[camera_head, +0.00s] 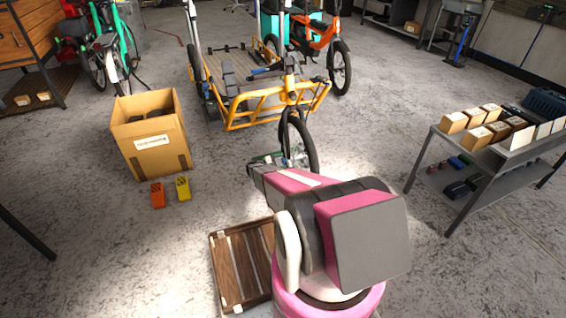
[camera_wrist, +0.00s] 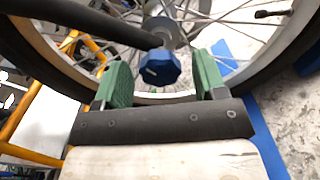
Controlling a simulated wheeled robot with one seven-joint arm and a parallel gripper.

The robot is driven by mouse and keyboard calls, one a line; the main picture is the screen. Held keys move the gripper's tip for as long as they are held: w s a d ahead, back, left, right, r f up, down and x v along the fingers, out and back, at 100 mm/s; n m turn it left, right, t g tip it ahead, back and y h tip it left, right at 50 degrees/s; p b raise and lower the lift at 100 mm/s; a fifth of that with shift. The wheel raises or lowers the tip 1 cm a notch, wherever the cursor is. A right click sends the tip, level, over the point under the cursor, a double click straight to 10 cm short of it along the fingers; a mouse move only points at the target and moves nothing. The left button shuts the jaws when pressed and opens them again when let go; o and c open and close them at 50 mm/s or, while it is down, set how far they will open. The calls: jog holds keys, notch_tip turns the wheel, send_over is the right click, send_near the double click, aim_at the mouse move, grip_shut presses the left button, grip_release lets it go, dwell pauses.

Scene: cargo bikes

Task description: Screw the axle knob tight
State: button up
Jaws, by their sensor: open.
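The axle knob (camera_wrist: 160,68) is blue and many-sided, at the hub of a spoked wheel in the wrist view. My gripper (camera_wrist: 163,75) is open, with one green finger to the left of the knob and one to the right. There is a gap between the knob and each finger. In the head view my gripper (camera_head: 265,160) is beside the front wheel (camera_head: 302,145) of the yellow cargo bike (camera_head: 265,105). The knob cannot be made out there. A dark fork leg (camera_wrist: 100,22) runs to the hub from the left.
A cardboard box (camera_head: 150,140) stands left of the bike, with orange and yellow blocks (camera_head: 170,192) in front. A wooden slatted crate (camera_head: 240,262) lies near my base. A grey shelf cart (camera_head: 480,150) with small boxes stands at right. Floor between is clear.

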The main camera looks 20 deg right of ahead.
jog(key=a, duration=0.9)
jog(key=shift+s+a, duration=0.15)
jog(key=shift+a, duration=0.1)
